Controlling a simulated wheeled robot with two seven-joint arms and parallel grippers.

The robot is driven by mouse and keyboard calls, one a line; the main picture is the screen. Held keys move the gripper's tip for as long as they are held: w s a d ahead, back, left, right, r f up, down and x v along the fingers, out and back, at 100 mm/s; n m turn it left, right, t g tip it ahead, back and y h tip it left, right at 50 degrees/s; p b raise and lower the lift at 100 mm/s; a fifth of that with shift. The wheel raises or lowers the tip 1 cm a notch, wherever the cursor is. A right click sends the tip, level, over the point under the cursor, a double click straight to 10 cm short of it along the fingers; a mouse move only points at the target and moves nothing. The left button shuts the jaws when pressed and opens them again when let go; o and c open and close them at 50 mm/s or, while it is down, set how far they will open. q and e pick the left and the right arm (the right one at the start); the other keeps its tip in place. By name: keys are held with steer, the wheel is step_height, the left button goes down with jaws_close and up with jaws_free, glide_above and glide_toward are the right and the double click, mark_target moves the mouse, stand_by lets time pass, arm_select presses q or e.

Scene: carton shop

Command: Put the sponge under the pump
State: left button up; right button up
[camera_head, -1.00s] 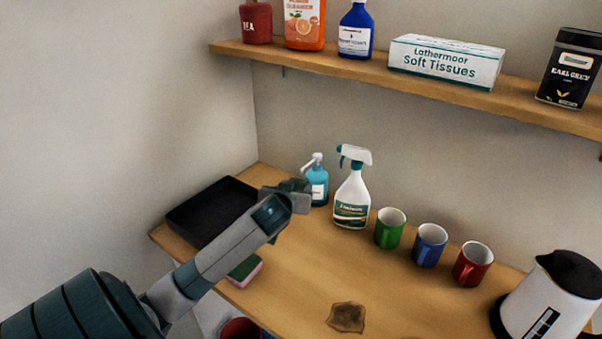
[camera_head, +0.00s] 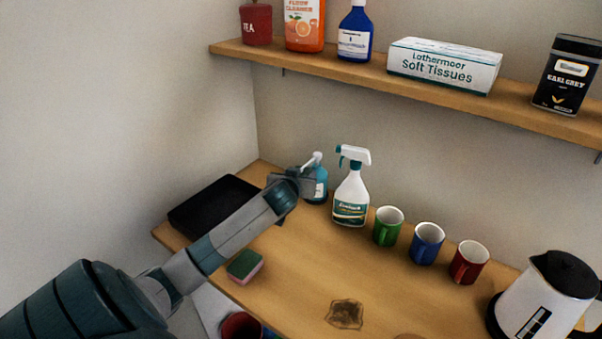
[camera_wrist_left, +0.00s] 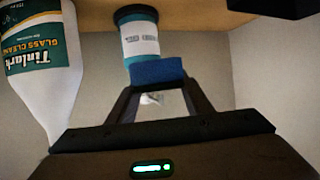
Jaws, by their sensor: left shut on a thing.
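The pump bottle (camera_head: 321,190) is teal with a white pump head and stands upright at the back of the table. It also shows upside down in the left wrist view (camera_wrist_left: 139,42). My left gripper (camera_head: 300,182) is just in front and left of it, overlapping its left edge. In the left wrist view its fingers close on a blue, sponge-like block (camera_wrist_left: 157,71), which is in front of the bottle; whether they touch I cannot tell. The gripper hides the block in the head view. A green and pink sponge (camera_head: 245,265) lies at the table's front-left edge. My right gripper is not in view.
A white spray bottle (camera_head: 351,198) stands close right of the pump bottle. Green (camera_head: 388,227), blue (camera_head: 427,244) and red (camera_head: 468,263) mugs and a kettle (camera_head: 545,295) follow. A black tray (camera_head: 205,208) is at left. A brown stain (camera_head: 345,314) marks the open table front.

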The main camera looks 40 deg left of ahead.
arm_select(q)
steer(key=shift+s, duration=0.15)
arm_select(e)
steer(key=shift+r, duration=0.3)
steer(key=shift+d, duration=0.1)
arm_select(q)
steer(key=shift+f, duration=0.4)
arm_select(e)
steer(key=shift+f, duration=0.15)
arm_select(q)
steer(key=shift+f, duration=0.2)
steer(key=o, duration=1)
steer(key=shift+r, duration=0.15)
